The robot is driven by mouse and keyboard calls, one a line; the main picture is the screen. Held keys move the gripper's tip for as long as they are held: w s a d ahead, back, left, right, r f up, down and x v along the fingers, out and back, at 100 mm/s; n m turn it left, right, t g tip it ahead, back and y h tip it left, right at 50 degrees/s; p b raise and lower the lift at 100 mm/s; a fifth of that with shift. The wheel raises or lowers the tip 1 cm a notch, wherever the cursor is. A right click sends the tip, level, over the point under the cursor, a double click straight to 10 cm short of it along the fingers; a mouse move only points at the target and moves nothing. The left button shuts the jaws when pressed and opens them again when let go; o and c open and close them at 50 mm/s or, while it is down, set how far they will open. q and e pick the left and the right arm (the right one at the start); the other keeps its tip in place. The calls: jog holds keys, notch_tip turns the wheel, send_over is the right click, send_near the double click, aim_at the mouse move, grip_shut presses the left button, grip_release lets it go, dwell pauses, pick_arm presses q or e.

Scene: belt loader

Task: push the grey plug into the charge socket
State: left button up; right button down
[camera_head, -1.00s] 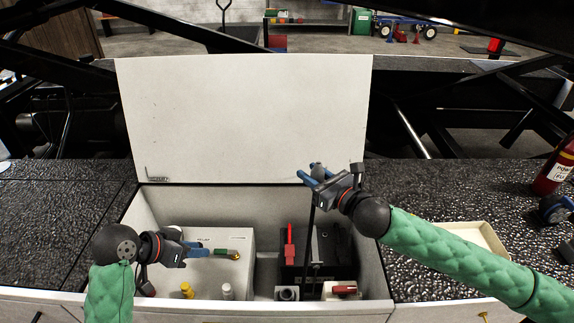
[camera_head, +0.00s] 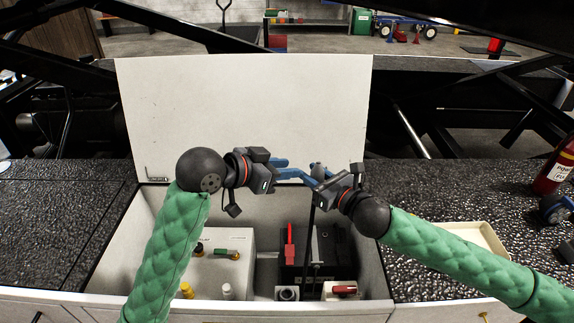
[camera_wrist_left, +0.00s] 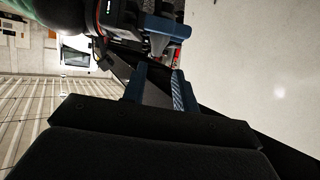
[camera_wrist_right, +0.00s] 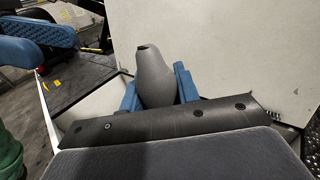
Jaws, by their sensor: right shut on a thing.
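The grey plug (camera_head: 317,169) is held up in front of the raised white lid; it also shows large in the right wrist view (camera_wrist_right: 155,78). My right gripper (camera_head: 311,180) is shut on it, one blue finger on each side. A dark cable (camera_head: 310,225) hangs from it into the bin. My left gripper (camera_head: 287,168) is open and empty, its fingertips just left of the plug and right gripper; I cannot tell whether they touch. A grey square fitting with a dark round opening (camera_head: 287,293), seemingly the charge socket, sits low at the bin's front.
The open bin holds a pale box (camera_head: 226,270) with coloured fittings and a black box (camera_head: 318,258) with a red lever. A red switch (camera_head: 342,290) sits right of the socket. The white lid (camera_head: 240,115) stands behind. A cream tray (camera_head: 478,238) lies right.

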aim_at(317, 164)
pick_arm(q)
jog(key=x, duration=0.8)
jog(key=r+x, duration=0.1)
jog(key=x, duration=0.3)
jog(key=shift+d, duration=0.5)
grip_shut()
pick_arm(e)
jog(key=c, duration=0.9)
grip_release()
jog(key=shift+c, duration=0.2)
